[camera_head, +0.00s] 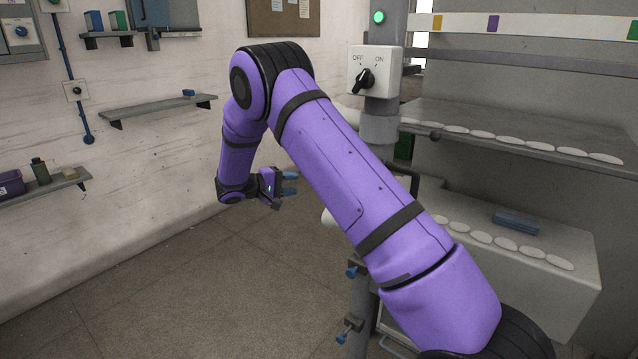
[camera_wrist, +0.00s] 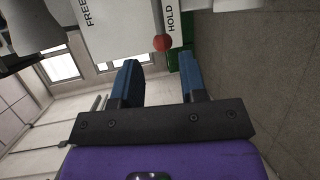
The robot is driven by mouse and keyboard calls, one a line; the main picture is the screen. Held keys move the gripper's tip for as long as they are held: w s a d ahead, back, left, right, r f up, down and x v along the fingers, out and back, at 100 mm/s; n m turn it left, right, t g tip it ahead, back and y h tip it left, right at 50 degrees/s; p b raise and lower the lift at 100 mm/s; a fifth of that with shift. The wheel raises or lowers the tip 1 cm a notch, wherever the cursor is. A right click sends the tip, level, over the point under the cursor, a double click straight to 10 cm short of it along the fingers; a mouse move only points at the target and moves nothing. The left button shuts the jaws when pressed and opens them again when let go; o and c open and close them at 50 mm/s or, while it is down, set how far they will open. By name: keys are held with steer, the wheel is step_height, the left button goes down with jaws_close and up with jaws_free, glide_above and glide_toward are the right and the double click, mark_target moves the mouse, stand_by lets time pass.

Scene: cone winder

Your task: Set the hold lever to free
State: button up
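The hold lever's red ball knob (camera_wrist: 162,43) shows in the wrist view at the edge of a white plate (camera_wrist: 125,25). The plate reads FREE on the left and HOLD on the right; the knob is at the HOLD side. My gripper (camera_wrist: 160,62) is open and empty, its two blue fingers apart, with the knob in the gap just beyond the tips in the picture. I see no contact with it. In the head view my gripper (camera_head: 289,183) is left of the machine; I cannot make out the lever there.
A grey post (camera_head: 380,128) carries an OFF/ON switch box (camera_head: 388,58) and a green lamp (camera_head: 379,17). Machine shelves (camera_head: 520,130) with pale discs stand at right. Wall shelves (camera_head: 158,112) are at left. The floor (camera_head: 200,290) at lower left is clear.

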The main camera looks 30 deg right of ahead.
steer(key=d, duration=0.3)
steer(key=d+f, duration=0.1)
steer(key=d, duration=0.6)
steer(key=shift+s+f, duration=0.3)
steer(key=shift+f, duration=0.1)
jaws_close()
